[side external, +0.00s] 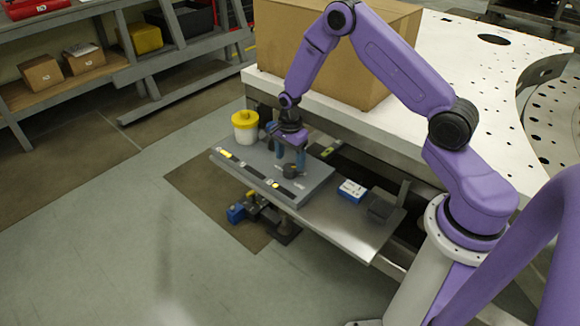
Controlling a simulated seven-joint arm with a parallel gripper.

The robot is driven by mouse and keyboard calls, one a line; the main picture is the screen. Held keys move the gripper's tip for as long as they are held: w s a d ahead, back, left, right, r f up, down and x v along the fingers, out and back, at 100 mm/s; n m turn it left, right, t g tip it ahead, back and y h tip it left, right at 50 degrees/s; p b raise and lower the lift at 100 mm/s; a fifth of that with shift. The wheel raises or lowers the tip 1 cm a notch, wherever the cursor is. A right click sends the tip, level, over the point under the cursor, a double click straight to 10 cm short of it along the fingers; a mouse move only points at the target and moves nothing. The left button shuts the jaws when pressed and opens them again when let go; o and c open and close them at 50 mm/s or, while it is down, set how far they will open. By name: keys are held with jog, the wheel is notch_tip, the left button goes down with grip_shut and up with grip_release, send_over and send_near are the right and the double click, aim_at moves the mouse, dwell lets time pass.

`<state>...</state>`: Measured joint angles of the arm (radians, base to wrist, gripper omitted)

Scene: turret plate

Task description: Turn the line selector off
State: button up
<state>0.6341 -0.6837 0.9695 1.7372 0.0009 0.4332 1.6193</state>
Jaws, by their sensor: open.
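A grey panel (248,158) lies on the metal shelf at the front of the large plate. A dark round knob (290,172), which looks like the line selector, stands on the right part of the panel. Its pointer direction is too small to read. My gripper (290,162) points down over the knob, its blue fingers apart, one towards each side of it. I cannot tell whether the fingers touch the knob.
A white tub with a yellow lid (245,127) stands behind the panel's left end. A blue-and-white box (351,191) and a dark grey open holder (382,205) sit to the right on the metal shelf (345,228). A large cardboard box (300,60) stands behind my gripper.

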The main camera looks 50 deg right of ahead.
aim_at(290, 167)
jog(key=shift+f, duration=2.05)
jog(key=c, duration=1.1)
